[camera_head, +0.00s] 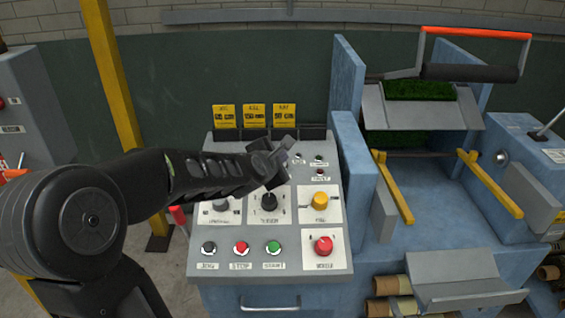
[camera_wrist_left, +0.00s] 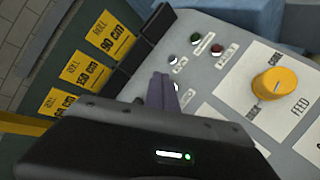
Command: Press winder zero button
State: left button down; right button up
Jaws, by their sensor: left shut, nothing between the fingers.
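The grey control panel (camera_head: 228,262) stands in the middle of the head view. Several small round controls sit near its upper right. In the left wrist view they are a pale button (camera_wrist_left: 173,60), a dark green one (camera_wrist_left: 196,38) and a dark red one (camera_wrist_left: 217,49). Their labels are too small to read, so I cannot tell which is the winder zero button. My left gripper (camera_head: 288,147) is shut and empty over the panel's upper part, left of these controls. Its fingers (camera_wrist_left: 163,92) also show beside the pale button; contact cannot be told. My right gripper is not in view.
The yellow feed knob (camera_head: 320,201), a black knob (camera_head: 269,202) and a red mushroom knob (camera_head: 323,246) project from the panel. Red (camera_head: 241,248) and green (camera_head: 273,248) buttons sit at its front. Yellow roll cards (camera_head: 254,116) stand behind. A blue machine wall (camera_head: 351,150) rises at right.

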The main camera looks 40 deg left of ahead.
pick_arm(q)
jog(key=r+p, duration=0.1)
jog(key=s+r+p, duration=0.1)
jog(key=r+p, duration=0.1)
jog(key=d+r+p, duration=0.1)
jog(key=shift+s+r, duration=0.2)
jog(key=shift+r, duration=0.2)
dwell(0.9)
